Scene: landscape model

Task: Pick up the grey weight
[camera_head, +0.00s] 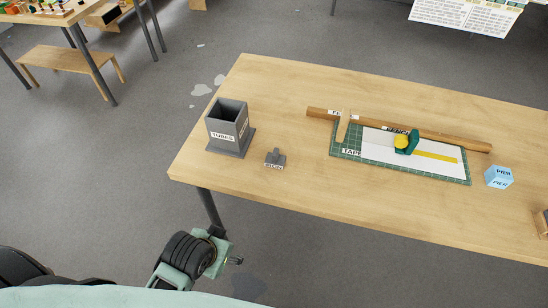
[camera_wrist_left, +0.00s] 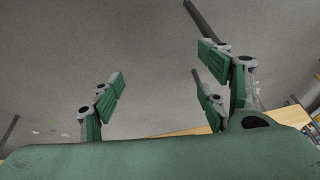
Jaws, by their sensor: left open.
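The grey weight (camera_head: 275,158) is a small dark grey block with a knob on top and a white label at its front. It stands upright on the wooden table (camera_head: 300,215), near the front left edge. My left arm shows low in the head view, below the table's front edge and apart from the weight. In the left wrist view my left gripper (camera_wrist_left: 165,88) has its green finger pads spread wide, with nothing between them. The weight is not visible in that view. My right gripper is not in view.
A grey square holder (camera_head: 228,128) labelled "TUBES" stands left of the weight. The table around the weight's front and right is clear.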

